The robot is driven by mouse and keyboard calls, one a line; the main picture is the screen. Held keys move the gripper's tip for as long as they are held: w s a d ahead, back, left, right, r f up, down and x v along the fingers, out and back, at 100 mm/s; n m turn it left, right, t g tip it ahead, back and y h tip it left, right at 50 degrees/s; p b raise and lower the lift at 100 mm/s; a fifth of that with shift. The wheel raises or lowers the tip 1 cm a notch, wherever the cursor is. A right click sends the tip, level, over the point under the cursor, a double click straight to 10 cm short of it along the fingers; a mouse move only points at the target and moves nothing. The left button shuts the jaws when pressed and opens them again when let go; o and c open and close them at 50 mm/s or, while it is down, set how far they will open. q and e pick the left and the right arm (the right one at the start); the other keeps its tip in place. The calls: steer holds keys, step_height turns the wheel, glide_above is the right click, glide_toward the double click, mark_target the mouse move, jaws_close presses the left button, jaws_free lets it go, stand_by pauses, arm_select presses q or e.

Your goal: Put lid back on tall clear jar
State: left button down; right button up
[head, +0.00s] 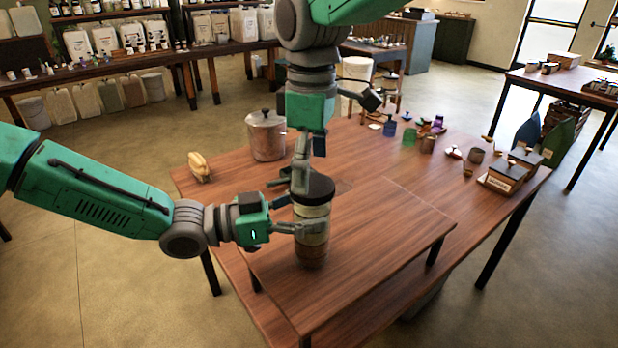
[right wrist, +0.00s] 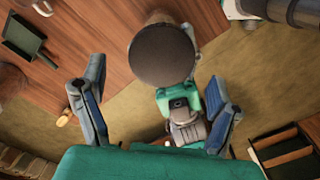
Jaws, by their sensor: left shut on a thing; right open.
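The tall clear jar (head: 312,240) stands upright on the raised wooden board, with layered pale and dark contents. The dark round lid (head: 314,187) sits on its top; whether it is fully seated I cannot tell. In the right wrist view the lid (right wrist: 162,54) shows from above as a dark disc. My left gripper (head: 290,215) is shut on the jar's upper side, just below the lid. My right gripper (head: 297,178) is open, pointing down just behind and left of the lid. In its wrist view the lid lies ahead of the spread fingers, apart from them.
A metal pot with a lid (head: 266,136) and a yellowish object (head: 200,166) stand at the table's back left. Cups and small coloured items (head: 410,137) and dark boxes (head: 505,170) stand at the right. The raised board (head: 390,240) is clear right of the jar.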

steer(key=shift+r, duration=0.65)
steer(key=shift+c, duration=0.2)
steer(key=n, duration=0.3)
steer(key=shift+s+a+r+n, duration=0.25)
steer(key=shift+s+r+n, duration=0.05)
steer(key=shift+s, duration=0.05)
steer(key=shift+r+n, duration=0.4)
steer(key=shift+n, duration=0.8)
steer(key=shift+w+r+n, duration=0.1)
steer(key=shift+r+n, duration=0.25)
steer(key=shift+n, duration=0.55)
steer(key=n, duration=0.1)
steer(key=r, duration=0.1)
steer(key=n, duration=0.1)
steer(key=shift+w+d+r+n, duration=0.2)
steer(key=shift+w+d+n, duration=0.1)
steer(key=shift+f, duration=0.1)
